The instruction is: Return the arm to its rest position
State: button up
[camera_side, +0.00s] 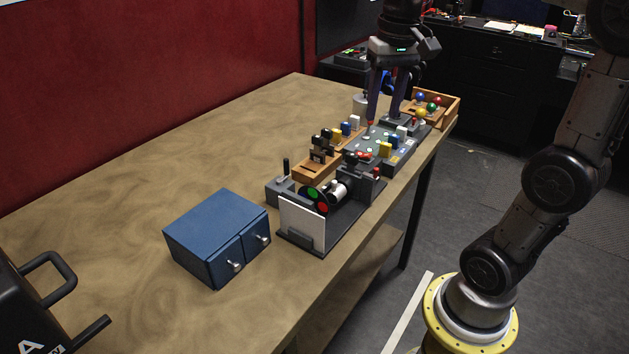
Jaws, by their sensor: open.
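My gripper (386,108) hangs over the far part of the wooden table, pointing down, with its two dark purple fingers spread apart. Nothing shows between the fingers. The fingertips are close to the far end of a grey panel (372,149) that carries small coloured pieces. A pale cylinder (360,103) stands just left of the fingers, partly hidden by them. I cannot tell whether the fingertips touch anything.
A wooden rack (312,171) with small blocks lies left of the panel. A wooden tray (452,108) with coloured balls is behind it. Nearer are a device with a white plate (302,225) and a blue two-drawer box (217,236). The table's left side (180,170) is clear.

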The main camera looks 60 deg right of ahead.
jog(key=s+a+f+n+t, duration=0.4)
jog(key=s+a+f+n, duration=0.3)
jog(key=s+a, duration=0.3)
jog(key=shift+s+f+n+t, duration=0.25)
jog(key=shift+f+n+t, duration=0.05)
jog(key=shift+f, duration=0.1)
dwell(0.3)
